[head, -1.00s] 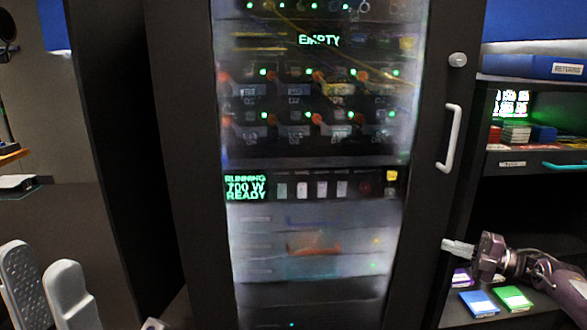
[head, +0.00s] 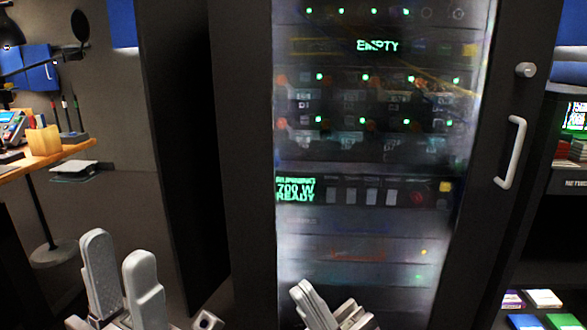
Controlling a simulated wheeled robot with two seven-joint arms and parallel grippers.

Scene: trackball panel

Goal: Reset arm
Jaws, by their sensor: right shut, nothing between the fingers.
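My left gripper (head: 120,262) shows at the bottom left in the head view, its two grey fingers upright with a gap between them. It is open and empty. My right gripper (head: 308,290) is at the bottom middle, in front of the lower part of the glass-doored cabinet. Its fingers are together, with nothing between them. Its arm is mostly below the picture. Neither gripper visibly holds anything.
The dark cabinet's glass door (head: 370,235) is shut, with a white handle (head: 511,152) on its right. Its display (head: 296,190) reads "RUNNING 700 W READY". A wooden desk (head: 60,158) stands left, shelves with coloured boxes (head: 540,321) right.

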